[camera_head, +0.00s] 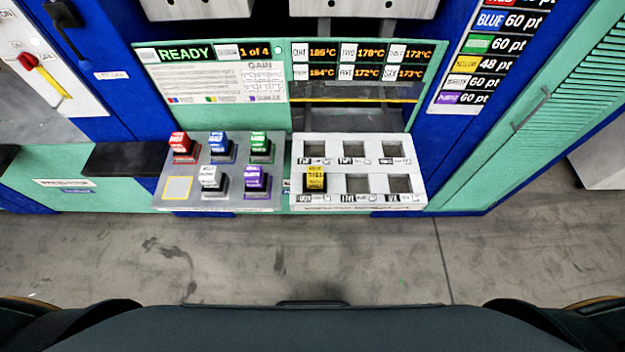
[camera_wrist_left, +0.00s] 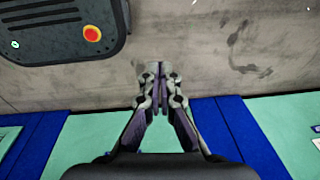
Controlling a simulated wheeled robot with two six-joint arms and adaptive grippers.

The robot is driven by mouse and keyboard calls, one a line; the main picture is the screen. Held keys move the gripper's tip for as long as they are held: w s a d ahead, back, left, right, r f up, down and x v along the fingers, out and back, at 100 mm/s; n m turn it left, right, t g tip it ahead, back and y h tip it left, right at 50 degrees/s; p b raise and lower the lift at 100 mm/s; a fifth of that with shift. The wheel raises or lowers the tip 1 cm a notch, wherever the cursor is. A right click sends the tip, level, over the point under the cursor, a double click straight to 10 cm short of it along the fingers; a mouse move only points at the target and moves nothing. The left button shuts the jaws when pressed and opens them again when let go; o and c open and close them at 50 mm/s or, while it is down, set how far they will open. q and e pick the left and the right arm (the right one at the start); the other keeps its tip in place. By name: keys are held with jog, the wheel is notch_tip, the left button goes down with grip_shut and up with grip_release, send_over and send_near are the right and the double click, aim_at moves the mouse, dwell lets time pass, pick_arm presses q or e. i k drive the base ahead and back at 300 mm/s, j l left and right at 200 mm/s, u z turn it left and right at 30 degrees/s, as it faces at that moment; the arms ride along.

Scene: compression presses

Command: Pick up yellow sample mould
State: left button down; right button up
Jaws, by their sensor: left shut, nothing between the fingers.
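The yellow sample mould (camera_head: 316,178) sits in the front-left slot of the white tray (camera_head: 350,204) in the head view. It is upright, with a dark lower part. My left gripper (camera_wrist_left: 154,72) shows only in the left wrist view. Its fingers are shut together with nothing between them, over bare floor beside the machine's blue and green base. The mould is not in the left wrist view. My right gripper is not in view.
Left of the white tray, a grey tray (camera_head: 190,195) holds red (camera_head: 182,146), blue (camera_head: 220,146), green (camera_head: 260,146), white (camera_head: 212,180) and purple (camera_head: 257,182) moulds, with an empty yellow-outlined spot (camera_head: 178,188). The other white tray slots look empty. Floor in front is clear.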

aim_at(314, 180)
jog(key=k+u, duration=0.25)
jog(key=k, duration=0.15)
jog(key=k+u, duration=0.3)
jog(key=k, duration=0.15)
jog(key=i, duration=0.5)
